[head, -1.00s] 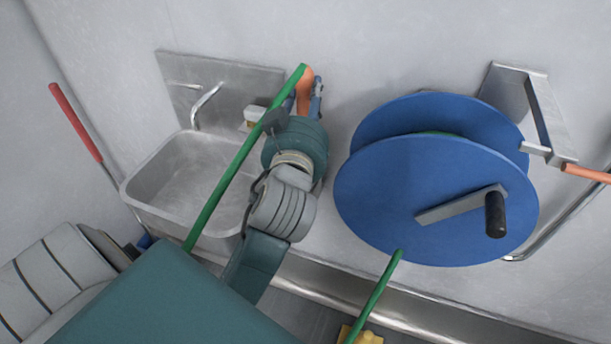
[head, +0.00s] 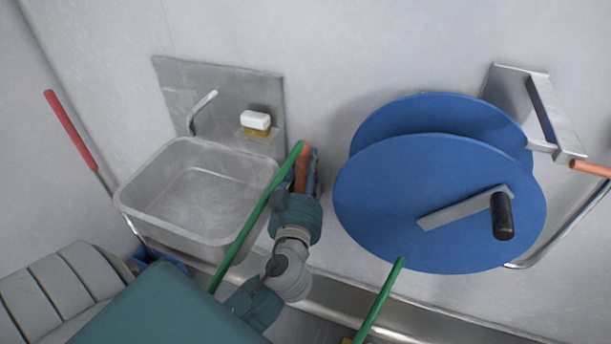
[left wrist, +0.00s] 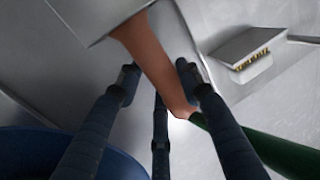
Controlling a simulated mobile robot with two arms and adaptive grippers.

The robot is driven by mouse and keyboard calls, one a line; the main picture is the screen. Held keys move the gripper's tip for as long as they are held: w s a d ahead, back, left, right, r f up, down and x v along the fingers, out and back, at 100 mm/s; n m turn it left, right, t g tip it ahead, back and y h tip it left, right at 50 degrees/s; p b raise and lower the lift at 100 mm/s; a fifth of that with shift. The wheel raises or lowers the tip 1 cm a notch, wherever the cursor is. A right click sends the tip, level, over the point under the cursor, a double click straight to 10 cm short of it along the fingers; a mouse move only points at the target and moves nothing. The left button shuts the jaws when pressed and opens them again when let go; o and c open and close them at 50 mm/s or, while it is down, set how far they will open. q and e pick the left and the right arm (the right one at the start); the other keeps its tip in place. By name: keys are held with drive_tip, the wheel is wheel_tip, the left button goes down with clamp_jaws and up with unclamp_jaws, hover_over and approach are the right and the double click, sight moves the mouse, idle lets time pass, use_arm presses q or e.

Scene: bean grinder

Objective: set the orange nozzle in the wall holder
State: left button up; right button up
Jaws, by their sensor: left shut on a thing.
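The orange nozzle (head: 303,168), with a green hose (head: 246,228) on its end, is between the fingers of my left gripper (head: 308,172), close to the wall between the sink and the blue reel. In the left wrist view, my left gripper (left wrist: 160,84) is shut on the orange nozzle (left wrist: 148,54). The nozzle's upper end meets or passes behind a grey metal piece (left wrist: 88,12). This may be the wall holder; I cannot tell whether the nozzle is inside it. My right gripper is not in view.
A metal sink (head: 200,200) is left of my gripper, with a soap dispenser or sponge (head: 256,122) on its back plate. A large blue hose reel (head: 430,200) with a crank stands close on the right. A red-handled pole (head: 70,130) leans at the left.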

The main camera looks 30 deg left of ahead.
use_arm(q)
wheel_tip(320, 180, down, 2)
drive_tip(key=shift+f, duration=0.25)
